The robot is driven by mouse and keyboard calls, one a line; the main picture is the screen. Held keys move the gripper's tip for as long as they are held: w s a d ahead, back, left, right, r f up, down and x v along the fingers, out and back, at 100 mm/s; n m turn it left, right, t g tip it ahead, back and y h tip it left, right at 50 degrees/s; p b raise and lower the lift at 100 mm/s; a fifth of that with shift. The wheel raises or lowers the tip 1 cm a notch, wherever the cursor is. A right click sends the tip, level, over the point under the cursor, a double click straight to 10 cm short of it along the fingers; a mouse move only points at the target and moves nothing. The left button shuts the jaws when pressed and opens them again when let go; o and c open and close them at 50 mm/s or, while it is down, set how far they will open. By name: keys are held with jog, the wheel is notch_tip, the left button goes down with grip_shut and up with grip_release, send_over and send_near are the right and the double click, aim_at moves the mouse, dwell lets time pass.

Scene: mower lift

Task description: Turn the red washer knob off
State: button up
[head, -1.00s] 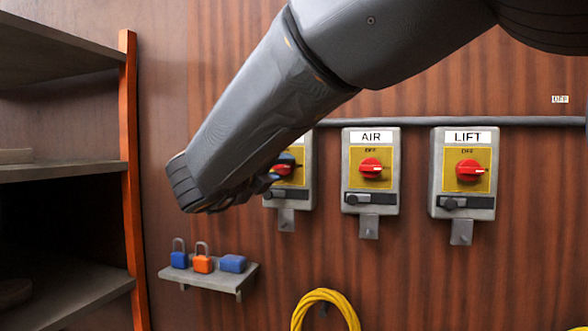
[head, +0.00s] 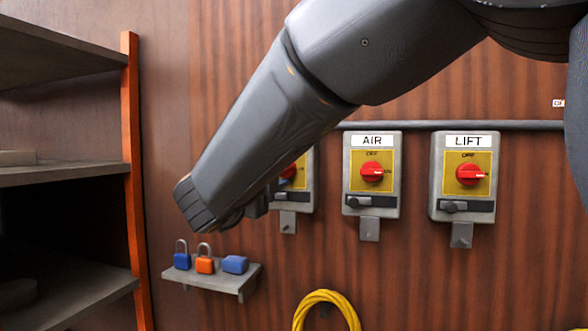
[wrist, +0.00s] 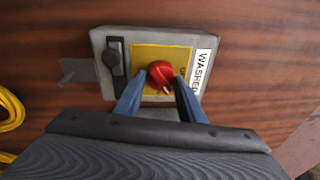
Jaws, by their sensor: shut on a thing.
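The red washer knob (wrist: 160,75) sits on a yellow plate on the grey box labelled WASHER (wrist: 112,40) in the wrist view. My gripper (wrist: 160,88) reaches in from below, its two blue fingers on either side of the knob and shut on it. The knob's pointer mark looks slanted in this view. In the head view the washer box (head: 306,190) is the leftmost box, and my arm hides its label and most of its knob. My gripper (head: 280,187) is mostly hidden there behind my wrist.
The AIR box (head: 371,185) and LIFT box (head: 463,190) stand to the right, each with a red knob. A small shelf (head: 245,280) with padlocks is below my wrist. A yellow coil (head: 327,297) hangs lower. A shelf rack (head: 130,180) stands at left.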

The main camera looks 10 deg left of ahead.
jog(key=n+y+p, duration=0.1)
jog(key=n+p, duration=0.2)
jog(key=n, duration=0.3)
jog(key=n+t+p, duration=0.1)
jog(key=n+p, duration=0.2)
jog(key=n, duration=0.3)
jog(key=shift+d+r+y, duration=0.1)
jog(key=shift+y, duration=0.3)
jog(key=shift+n, duration=0.4)
jog(key=o, duration=1)
jog(key=shift+o, duration=0.2)
jog(key=s+f+b, duration=0.1)
jog(key=s+b, duration=0.1)
jog(key=s, duration=0.5)
jog(key=shift+s+a, duration=0.3)
jog(key=shift+s, duration=0.05)
